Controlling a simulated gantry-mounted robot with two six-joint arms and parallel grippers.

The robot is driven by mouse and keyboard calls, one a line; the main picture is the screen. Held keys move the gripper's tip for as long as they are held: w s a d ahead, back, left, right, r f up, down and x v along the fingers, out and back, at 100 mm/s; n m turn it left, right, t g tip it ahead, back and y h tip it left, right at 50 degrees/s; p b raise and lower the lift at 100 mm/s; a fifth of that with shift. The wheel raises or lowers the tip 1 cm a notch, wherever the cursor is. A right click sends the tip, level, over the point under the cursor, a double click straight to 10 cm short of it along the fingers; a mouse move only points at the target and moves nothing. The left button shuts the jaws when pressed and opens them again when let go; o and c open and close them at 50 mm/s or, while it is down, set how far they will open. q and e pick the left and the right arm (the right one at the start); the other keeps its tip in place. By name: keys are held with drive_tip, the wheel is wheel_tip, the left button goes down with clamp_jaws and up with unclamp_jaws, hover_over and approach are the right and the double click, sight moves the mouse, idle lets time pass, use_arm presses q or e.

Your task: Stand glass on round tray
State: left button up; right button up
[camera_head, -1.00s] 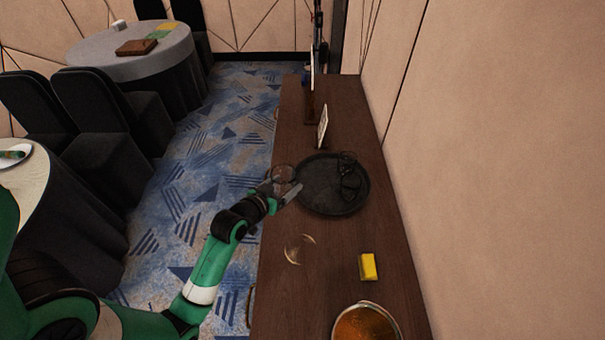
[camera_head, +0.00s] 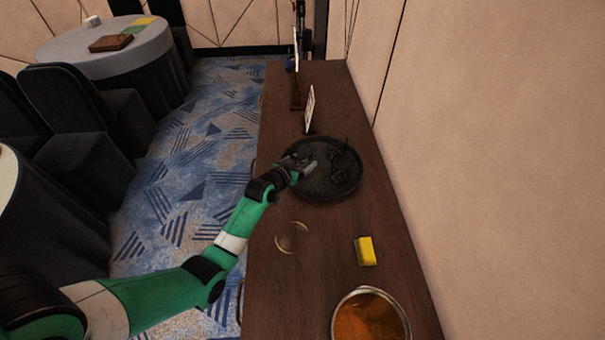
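The round tray (camera_head: 318,195) is dark and lies on the long wooden counter, with clear glasses (camera_head: 343,177) standing on its right part. My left gripper (camera_head: 306,164) is over the left part of the tray. A clear glass (camera_head: 301,155) shows faintly between its fingers, hard to make out against the dark tray. I cannot tell whether its base touches the tray. Another clear glass (camera_head: 292,237) stands on the counter in front of the tray. My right gripper is out of view.
A yellow block (camera_head: 365,251) and an amber-filled round container (camera_head: 370,318) are on the near counter. A small upright sign (camera_head: 310,110) stands behind the tray. The wall borders the counter's right side. Bare counter lies between tray and yellow block.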

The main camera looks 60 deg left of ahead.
sight(303, 168)
use_arm(q)
drive_tip(key=shift+w+a+f, duration=0.15)
drive_tip(key=shift+w+f, duration=0.05)
wheel_tip(303, 168, down, 3)
drive_tip(key=shift+w+r+b, duration=0.1)
drive_tip(key=shift+b, duration=0.65)
drive_tip(key=shift+f, duration=0.25)
